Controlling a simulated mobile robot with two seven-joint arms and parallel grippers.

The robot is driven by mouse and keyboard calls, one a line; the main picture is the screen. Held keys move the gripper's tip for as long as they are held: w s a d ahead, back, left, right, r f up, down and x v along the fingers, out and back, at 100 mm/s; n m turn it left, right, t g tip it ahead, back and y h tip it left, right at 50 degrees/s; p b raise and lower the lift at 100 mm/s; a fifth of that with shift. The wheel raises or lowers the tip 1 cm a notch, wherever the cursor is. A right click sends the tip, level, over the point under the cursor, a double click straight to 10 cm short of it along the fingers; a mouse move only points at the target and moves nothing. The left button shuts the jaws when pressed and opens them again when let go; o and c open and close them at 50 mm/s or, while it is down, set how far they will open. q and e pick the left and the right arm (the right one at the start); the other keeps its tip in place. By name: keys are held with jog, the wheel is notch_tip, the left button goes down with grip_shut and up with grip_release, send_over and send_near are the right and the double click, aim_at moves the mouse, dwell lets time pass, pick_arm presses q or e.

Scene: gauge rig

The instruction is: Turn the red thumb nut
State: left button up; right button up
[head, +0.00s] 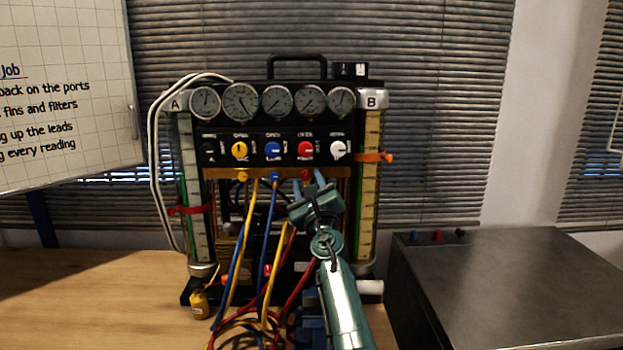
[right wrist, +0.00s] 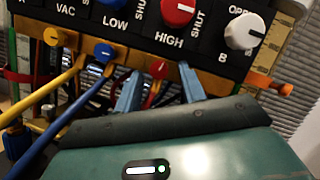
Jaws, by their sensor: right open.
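The red thumb nut (head: 305,174) is at the brass port bar below the red HIGH knob, and shows partly in the head view. In the right wrist view the red thumb nut (right wrist: 157,68) sits between the two pale blue fingers of my right gripper (right wrist: 158,88), one on each side. Gaps show between nut and fingers there. In the head view my right gripper (head: 309,182) is just below the panel, its hand covering the area below the nut. It is open and holds nothing. My left gripper is not in view.
A yellow nut (right wrist: 56,37) and a blue nut (right wrist: 103,51) with hoses sit left of the red one. The red HIGH knob (head: 305,149) and white knob (head: 338,149) are close above. Hoses (head: 240,250) hang left of my arm. A dark case (head: 500,290) stands right.

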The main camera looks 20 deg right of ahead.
jog(key=shift+w+r, duration=0.1)
jog(key=shift+w, duration=0.1)
jog(key=shift+a, duration=0.1)
grip_shut()
dwell(0.4)
